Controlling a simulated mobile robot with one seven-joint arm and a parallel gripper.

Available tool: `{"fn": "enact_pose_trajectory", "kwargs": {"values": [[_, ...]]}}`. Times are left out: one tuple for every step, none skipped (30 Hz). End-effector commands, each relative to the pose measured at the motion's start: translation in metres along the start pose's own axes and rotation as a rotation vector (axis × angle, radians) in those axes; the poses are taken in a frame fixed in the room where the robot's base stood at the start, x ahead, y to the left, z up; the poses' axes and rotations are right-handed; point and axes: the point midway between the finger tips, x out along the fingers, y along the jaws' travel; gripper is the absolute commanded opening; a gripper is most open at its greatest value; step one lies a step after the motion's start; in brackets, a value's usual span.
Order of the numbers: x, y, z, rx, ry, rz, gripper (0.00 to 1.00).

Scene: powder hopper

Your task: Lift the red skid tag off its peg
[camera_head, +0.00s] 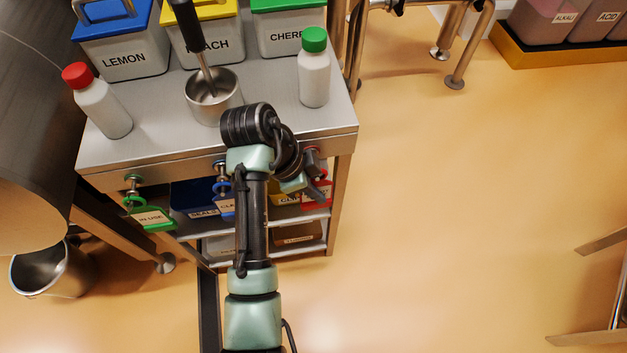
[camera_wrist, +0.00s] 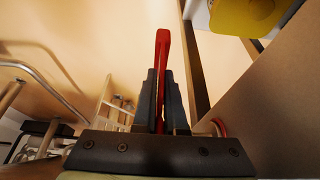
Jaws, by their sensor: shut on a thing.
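The red skid tag (camera_head: 318,196) is at the right front of the steel bench, below a peg with a red collar (camera_head: 312,152). My gripper (camera_head: 306,188) is at the tag, and my arm hides part of this area. In the wrist view my gripper (camera_wrist: 160,85) is shut on the red tag (camera_wrist: 162,50), which stands edge-on between the two fingers. A curved red piece (camera_wrist: 218,127) shows to the right of the fingers. I cannot tell whether the tag's loop is still around the peg.
A green tag (camera_head: 151,218) and a blue tag (camera_head: 227,205) hang from the bench (camera_head: 150,158) further left. On top are a red-capped bottle (camera_head: 101,108), a green-capped bottle (camera_head: 314,75), a steel cup (camera_head: 212,105) and labelled bins. The floor (camera_head: 460,220) right of the bench is clear.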

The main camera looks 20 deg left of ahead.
Motion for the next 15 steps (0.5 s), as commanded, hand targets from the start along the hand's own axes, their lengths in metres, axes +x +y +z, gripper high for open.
{"fn": "enact_pose_trajectory", "kwargs": {"values": [[-0.002, 0.005, -0.004, 0.006, 0.001, 0.004, 0.0], [-0.002, 0.007, -0.003, 0.005, 0.001, 0.004, 0.0], [-0.002, 0.011, -0.003, 0.004, 0.0, 0.005, 0.0], [-0.002, 0.013, -0.003, 0.003, -0.001, 0.004, 0.0], [-0.002, 0.015, -0.002, 0.003, -0.001, 0.004, 0.0], [-0.002, 0.018, -0.002, 0.002, -0.002, 0.005, 0.0], [-0.002, 0.02, -0.002, 0.001, -0.002, 0.005, 0.0], [-0.002, 0.022, -0.001, 0.001, -0.002, 0.005, 0.0], [-0.001, 0.025, -0.001, 0.0, -0.003, 0.005, 0.0], [-0.001, 0.027, -0.001, 0.0, -0.003, 0.005, 0.0], [-0.002, 0.029, -0.001, -0.001, -0.003, 0.005, 0.0], [-0.001, 0.032, -0.001, -0.001, -0.003, 0.005, 0.0], [-0.001, 0.034, -0.001, -0.002, -0.003, 0.005, 0.0], [-0.002, 0.036, -0.001, -0.002, -0.003, 0.005, 0.0], [-0.002, 0.038, -0.001, -0.002, -0.003, 0.004, 0.0]]}}
